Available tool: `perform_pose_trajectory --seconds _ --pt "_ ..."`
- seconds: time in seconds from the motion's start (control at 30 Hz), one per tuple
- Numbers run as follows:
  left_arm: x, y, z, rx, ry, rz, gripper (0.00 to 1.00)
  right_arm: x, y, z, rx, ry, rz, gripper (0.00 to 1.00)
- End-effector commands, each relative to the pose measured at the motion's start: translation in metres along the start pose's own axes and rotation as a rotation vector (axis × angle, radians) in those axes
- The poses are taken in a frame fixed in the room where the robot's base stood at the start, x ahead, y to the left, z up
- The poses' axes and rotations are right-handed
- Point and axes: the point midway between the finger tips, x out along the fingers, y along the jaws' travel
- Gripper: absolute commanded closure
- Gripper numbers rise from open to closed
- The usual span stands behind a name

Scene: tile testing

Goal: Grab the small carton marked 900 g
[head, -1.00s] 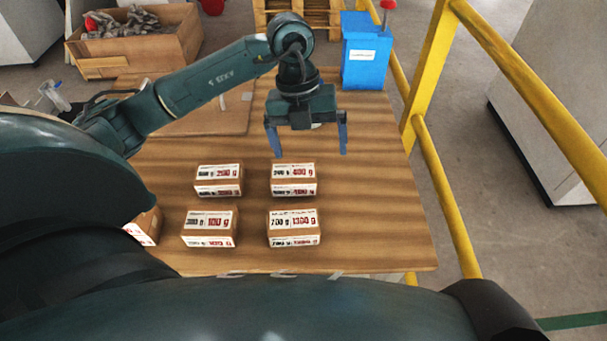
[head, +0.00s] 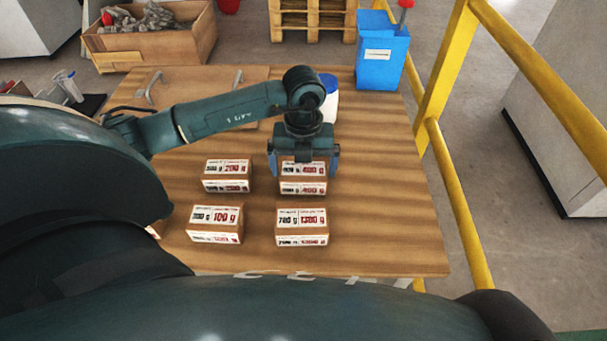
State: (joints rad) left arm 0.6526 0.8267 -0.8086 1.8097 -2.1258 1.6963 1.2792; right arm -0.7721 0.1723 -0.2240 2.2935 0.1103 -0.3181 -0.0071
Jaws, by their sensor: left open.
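Several small brown cartons with white labels stand on the wooden table (head: 385,225). My left gripper (head: 303,167) points down over the back right carton (head: 303,187), one finger on each side of it. It is open, and I cannot tell whether the fingers touch the carton; its top is partly covered by the gripper. The other cartons are the back left one (head: 226,185), the front left one (head: 215,237) and the front right one (head: 302,240). Another at the far left is almost hidden by my arm. The print is too blurred to tell surely which is 900 g. My right gripper is not in view.
A blue bin (head: 383,62) stands at the table's back right corner. A white and blue container (head: 331,103) is partly behind my arm. A yellow railing (head: 447,175) runs along the right side. The table's right part is clear.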

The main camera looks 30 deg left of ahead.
Motion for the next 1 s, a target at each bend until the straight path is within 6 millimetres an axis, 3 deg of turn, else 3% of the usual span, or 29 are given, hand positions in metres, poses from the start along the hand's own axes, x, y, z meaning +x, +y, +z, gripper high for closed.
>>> perform_pose_trajectory --seconds 0.13,0.4,1.0 --pt "0.0151 -0.0001 0.0009 -0.002 -0.001 -0.001 0.00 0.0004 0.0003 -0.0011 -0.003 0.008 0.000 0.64" --pt "0.0166 -0.0002 0.0010 -0.001 -0.001 -0.001 0.02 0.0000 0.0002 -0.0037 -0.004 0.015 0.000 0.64" --pt "0.0161 -0.0002 0.0011 -0.001 -0.001 -0.001 0.51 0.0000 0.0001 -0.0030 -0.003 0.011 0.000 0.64"
